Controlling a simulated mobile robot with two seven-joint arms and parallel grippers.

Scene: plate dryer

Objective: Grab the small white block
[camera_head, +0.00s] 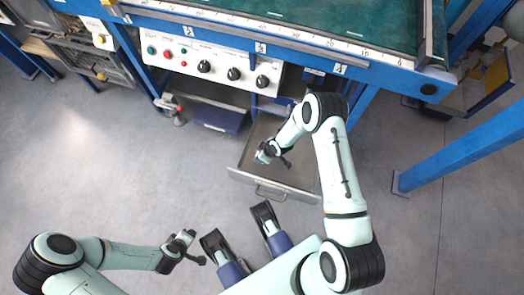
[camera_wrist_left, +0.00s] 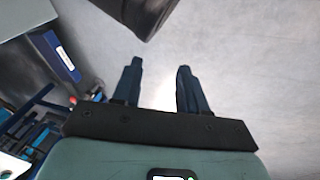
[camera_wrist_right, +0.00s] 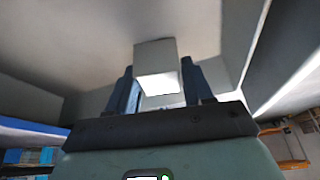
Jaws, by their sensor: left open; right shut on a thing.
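The small white block (camera_wrist_right: 157,68) shows in the right wrist view between the two fingers of my right gripper (camera_wrist_right: 160,85), which is shut on it. In the head view my right gripper (camera_head: 275,160) is over the open grey drawer (camera_head: 303,174), and I cannot make out the block there. The drawer's pale walls surround the block in the right wrist view. My left gripper (camera_head: 196,248) is open and empty above the floor at the lower left, with its spread fingers (camera_wrist_left: 158,85) seen in the left wrist view.
The workbench with a green top (camera_head: 330,20) and blue frame stands behind the drawer. A white control panel (camera_head: 205,62) with knobs hangs on its front. A blue post (camera_head: 450,150) is at the right. The grey floor (camera_head: 110,160) at the left is clear.

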